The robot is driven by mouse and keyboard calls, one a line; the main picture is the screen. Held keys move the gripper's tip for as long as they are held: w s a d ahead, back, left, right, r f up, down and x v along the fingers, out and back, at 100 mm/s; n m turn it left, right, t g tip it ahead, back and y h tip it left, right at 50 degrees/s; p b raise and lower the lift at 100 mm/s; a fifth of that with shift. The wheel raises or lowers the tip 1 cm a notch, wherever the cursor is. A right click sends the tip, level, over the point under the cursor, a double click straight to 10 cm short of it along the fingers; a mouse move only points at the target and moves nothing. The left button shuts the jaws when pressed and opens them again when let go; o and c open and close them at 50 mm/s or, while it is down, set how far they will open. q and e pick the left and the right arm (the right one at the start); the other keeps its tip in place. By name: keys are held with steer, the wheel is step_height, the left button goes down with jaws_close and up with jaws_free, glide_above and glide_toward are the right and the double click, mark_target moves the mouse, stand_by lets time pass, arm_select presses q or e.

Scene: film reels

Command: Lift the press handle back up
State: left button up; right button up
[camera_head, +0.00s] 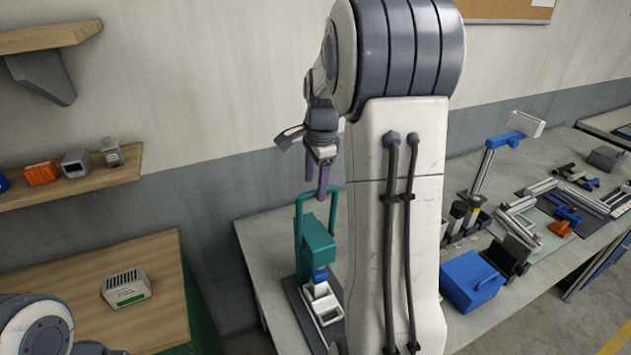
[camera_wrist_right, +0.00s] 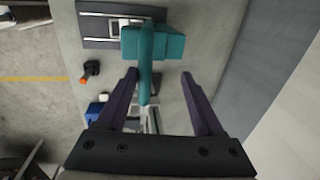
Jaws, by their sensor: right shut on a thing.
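The teal press (camera_head: 318,246) stands on its dark base on the grey workbench, left of my right arm. Its loop-shaped teal handle (camera_head: 299,215) stands upright above the body. In the right wrist view the handle (camera_wrist_right: 147,55) runs between the purple fingers of the gripper (camera_wrist_right: 158,77), with the press body (camera_wrist_right: 172,44) beyond. A blue part and a white piece (camera_head: 324,304) show below the press body. Only part of my left arm shows at lower left; its gripper is out of view.
A blue box (camera_head: 470,280) and a splicer-like rig with a blue-topped post (camera_head: 487,165) stand on the workbench (camera_head: 262,245) to the right. A wooden table (camera_head: 70,285) with a white box (camera_head: 126,287) is at left, below wall shelves (camera_head: 110,175).

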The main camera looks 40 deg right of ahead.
steer(key=shift+w+d+r, duration=0.15)
steer(key=shift+r, duration=0.05)
step_height(320, 180, up, 10)
steer(key=s+b, duration=0.2)
steer(key=shift+a, duration=0.3)
